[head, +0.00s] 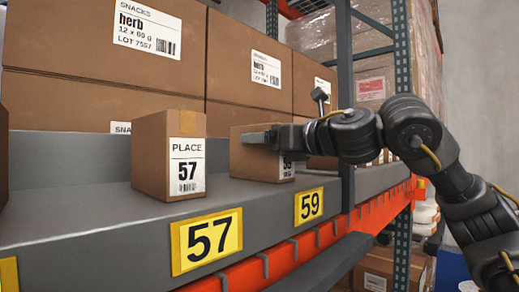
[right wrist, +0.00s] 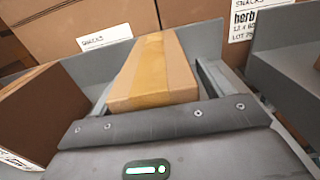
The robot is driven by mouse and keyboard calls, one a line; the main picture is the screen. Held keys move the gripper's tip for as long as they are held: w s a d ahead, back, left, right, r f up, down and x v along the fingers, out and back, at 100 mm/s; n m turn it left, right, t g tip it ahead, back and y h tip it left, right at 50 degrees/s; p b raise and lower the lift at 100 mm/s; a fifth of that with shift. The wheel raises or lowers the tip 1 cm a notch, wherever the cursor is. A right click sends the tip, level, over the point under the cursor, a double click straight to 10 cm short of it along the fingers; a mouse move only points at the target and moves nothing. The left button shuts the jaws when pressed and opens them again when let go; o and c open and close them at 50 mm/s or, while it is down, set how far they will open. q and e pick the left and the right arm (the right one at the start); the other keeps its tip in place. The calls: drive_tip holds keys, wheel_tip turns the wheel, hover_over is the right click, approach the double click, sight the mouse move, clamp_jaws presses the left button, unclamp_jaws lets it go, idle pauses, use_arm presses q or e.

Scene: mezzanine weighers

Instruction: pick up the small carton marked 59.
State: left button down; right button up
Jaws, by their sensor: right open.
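The small carton marked 59 (head: 250,162) is a brown box on the grey shelf, behind the yellow 59 tag. My right arm covers part of its top and label, so only the lower part of the number shows. My right gripper (head: 262,136) is at the carton's top. In the right wrist view, the taped top of the carton (right wrist: 155,72) lies between the two open fingers, one on each side. I cannot tell whether the fingers touch it. My left gripper is not in view.
The carton marked 57 (head: 156,155) stands to the left on the same shelf (head: 100,222). Large brown cartons (head: 105,75) stand behind. Yellow tags 57 (head: 207,240) and 59 (head: 309,206) are on the shelf's front edge.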

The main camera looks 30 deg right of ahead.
drive_tip(key=shift+s, duration=0.15)
drive_tip(key=c, duration=1.4)
drive_tip(key=shift+r, duration=0.1)
drive_tip(key=d+r+b, duration=0.1)
drive_tip(key=r, duration=0.1)
drive_tip(key=s+d+r+b, duration=0.1)
drive_tip(key=r, duration=0.2)
drive_tip(key=s+r+b, duration=0.1)
drive_tip(key=r, duration=0.1)
drive_tip(key=shift+s+d+r+b, duration=0.2)
drive_tip(key=shift+d+r+b, duration=0.1)
drive_tip(key=shift+d+r, duration=0.1)
drive_tip(key=shift+s+d+r+b, duration=0.15)
drive_tip(key=shift+s+d+r, duration=0.7)
drive_tip(key=shift+s+d, duration=0.35)
drive_tip(key=shift+s+d+r+b, duration=0.2)
drive_tip(key=shift+s+d+r, duration=0.7)
drive_tip(key=shift+d, duration=0.45)
drive_tip(key=shift+s+d+r+b, duration=0.15)
drive_tip(key=shift+s+d+r, duration=0.6)
drive_tip(key=shift+s+d, duration=0.5)
